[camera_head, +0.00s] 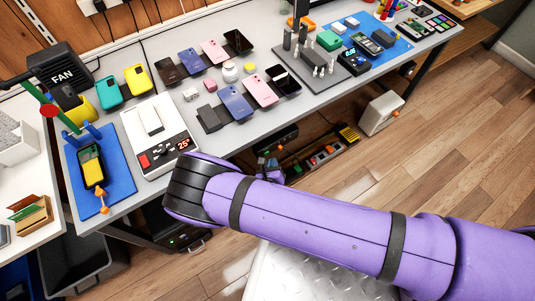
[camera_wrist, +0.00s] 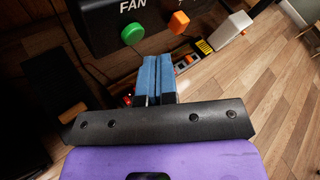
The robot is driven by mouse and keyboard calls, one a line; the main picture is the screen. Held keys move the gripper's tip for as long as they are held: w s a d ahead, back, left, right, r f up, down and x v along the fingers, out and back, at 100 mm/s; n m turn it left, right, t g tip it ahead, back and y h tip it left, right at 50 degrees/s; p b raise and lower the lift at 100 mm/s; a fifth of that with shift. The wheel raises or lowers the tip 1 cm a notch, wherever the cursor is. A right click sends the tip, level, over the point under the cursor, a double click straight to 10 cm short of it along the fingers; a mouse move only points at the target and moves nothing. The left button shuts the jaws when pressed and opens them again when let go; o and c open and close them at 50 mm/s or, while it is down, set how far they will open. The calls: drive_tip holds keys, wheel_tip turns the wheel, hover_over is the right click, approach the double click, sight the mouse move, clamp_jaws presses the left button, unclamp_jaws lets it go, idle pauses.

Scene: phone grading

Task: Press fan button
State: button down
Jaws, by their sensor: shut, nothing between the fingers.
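In the wrist view a black control box labelled FAN (camera_wrist: 165,14) shows at the top. It carries a round green button (camera_wrist: 132,35) under the label and an orange button (camera_wrist: 178,22) to its right. My gripper (camera_wrist: 157,62) has its blue fingers together and empty. Its tips appear just below the two buttons, apart from the green one in the picture; the depth gap is unclear. In the head view my purple arm hides most of the gripper, near the table's front edge.
A dark cable runs left of the fingers in the wrist view.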

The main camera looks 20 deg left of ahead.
drive_tip(key=shift+w+a, duration=0.1)
idle(0.5)
drive_tip(key=shift+w+a, duration=0.2)
drive_tip(key=shift+w+a, duration=0.3)
drive_tip(key=shift+a, duration=0.05)
idle(0.8)
drive_tip(key=shift+s+d, duration=0.65)
drive_tip(key=shift+d, duration=0.05)
